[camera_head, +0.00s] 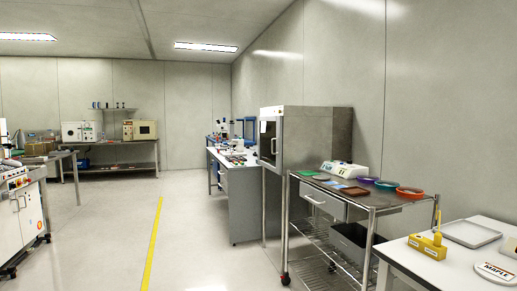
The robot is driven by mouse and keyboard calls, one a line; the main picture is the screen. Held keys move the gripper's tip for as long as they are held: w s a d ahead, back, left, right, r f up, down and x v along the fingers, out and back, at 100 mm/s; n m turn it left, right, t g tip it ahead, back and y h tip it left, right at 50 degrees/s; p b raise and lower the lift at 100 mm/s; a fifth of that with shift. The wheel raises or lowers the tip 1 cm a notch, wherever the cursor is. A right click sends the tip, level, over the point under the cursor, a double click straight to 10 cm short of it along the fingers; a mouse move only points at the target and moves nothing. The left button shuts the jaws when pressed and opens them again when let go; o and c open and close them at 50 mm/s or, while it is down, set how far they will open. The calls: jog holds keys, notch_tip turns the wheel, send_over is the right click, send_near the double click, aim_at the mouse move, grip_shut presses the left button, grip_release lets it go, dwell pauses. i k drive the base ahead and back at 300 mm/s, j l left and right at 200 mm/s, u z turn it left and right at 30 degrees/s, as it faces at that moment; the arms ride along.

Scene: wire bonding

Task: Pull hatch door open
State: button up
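A grey metal cabinet (318,150) stands against the right wall, a little right of centre. On its left-facing side is a hatch door (267,140) with a dark window and a pale frame, seen at a steep angle. A light vertical handle seems to run along the door's near edge. The door looks shut, though the angle makes this hard to tell. My gripper is not in view.
A steel wire cart (322,246) on casters stands close in front of the cabinet, with coloured dishes on top. A white table (455,268) is at the lower right. A workbench (231,190) stands beyond the cabinet. The floor (200,240) left of it is clear, with a yellow line.

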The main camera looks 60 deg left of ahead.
aim_at(277, 169)
jog(key=u, duration=1.85)
jog(key=i+j, duration=0.15)
jog(key=i, duration=0.4)
jog(key=i+j, duration=0.2)
jog(key=i, duration=0.4)
jog(key=i+j, duration=0.15)
jog(key=i, duration=0.4)
jog(key=i+j, duration=0.2)
jog(key=i, duration=0.4)
jog(key=i+j, duration=0.15)
jog(key=i, duration=0.4)
